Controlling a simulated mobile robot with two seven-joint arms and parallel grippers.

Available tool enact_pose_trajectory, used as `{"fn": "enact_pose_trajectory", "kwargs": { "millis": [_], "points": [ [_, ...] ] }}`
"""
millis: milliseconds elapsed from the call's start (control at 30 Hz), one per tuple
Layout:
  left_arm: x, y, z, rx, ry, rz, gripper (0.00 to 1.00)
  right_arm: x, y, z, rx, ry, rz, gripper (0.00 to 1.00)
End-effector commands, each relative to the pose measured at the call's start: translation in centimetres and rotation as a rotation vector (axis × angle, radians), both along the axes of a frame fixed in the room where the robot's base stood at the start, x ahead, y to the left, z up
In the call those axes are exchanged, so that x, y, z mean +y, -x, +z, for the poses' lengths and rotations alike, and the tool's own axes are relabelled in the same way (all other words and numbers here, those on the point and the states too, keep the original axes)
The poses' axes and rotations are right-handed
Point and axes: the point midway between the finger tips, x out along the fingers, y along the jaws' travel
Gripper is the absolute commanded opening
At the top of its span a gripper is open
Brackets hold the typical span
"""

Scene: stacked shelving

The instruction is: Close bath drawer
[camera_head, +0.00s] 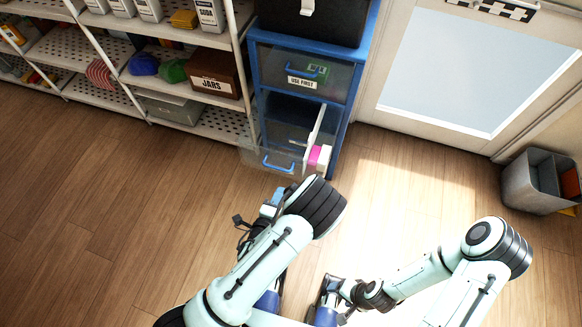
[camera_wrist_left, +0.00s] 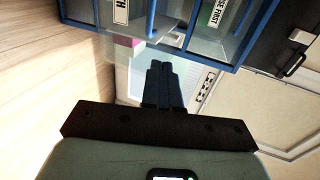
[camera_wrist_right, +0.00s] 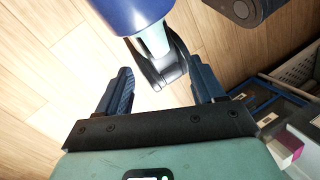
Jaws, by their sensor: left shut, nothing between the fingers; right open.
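The blue drawer cabinet (camera_head: 338,118) stands against the wall beside the shelving. Its lower drawer (camera_head: 278,163) is pulled out, with a blue handle on its clear front and pink and white items inside. In the left wrist view a label ending in "TH" (camera_wrist_left: 120,12) shows near the top; its other letters are cut off. My left gripper (camera_wrist_left: 163,68) is shut and empty, pointing toward the cabinet; in the head view it is largely hidden by my arm, in front of the drawer. My right gripper (camera_wrist_right: 158,82) is open and empty, low and away from the cabinet.
The upper drawer marked "USE FIRST" (camera_head: 302,80) is shut. Shelving with a "JARS" box (camera_head: 216,74) stands to the left. A grey bin (camera_head: 535,180) stands at the right by the door (camera_head: 450,75). Wooden floor at left is clear.

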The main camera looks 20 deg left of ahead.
Motion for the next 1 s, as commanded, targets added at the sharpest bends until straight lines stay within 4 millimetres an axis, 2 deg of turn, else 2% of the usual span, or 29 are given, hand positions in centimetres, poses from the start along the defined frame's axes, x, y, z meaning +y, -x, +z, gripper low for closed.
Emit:
{"fn": "enact_pose_trajectory", "kwargs": {
  "millis": [400,500,700,1000],
  "points": [
    [-0.2,-8.3,-2.7,0.0,0.003,0.002,0.0,-0.2,-0.7,-1.0,-0.021,0.007,-0.007,0.68],
    [-0.3,-9.9,-2.5,-0.001,0.005,0.002,0.0,-0.3,-0.9,-1.2,-0.026,0.009,-0.009,0.68],
    [-0.3,-11.6,-2.5,0.002,0.003,0.002,0.0,-0.4,-1.2,-1.4,-0.034,0.014,-0.013,0.68],
    [-0.3,-11.9,-2.5,0.003,0.003,0.002,0.0,-0.5,-1.3,-1.4,-0.036,0.015,-0.013,0.68]
  ]
}}
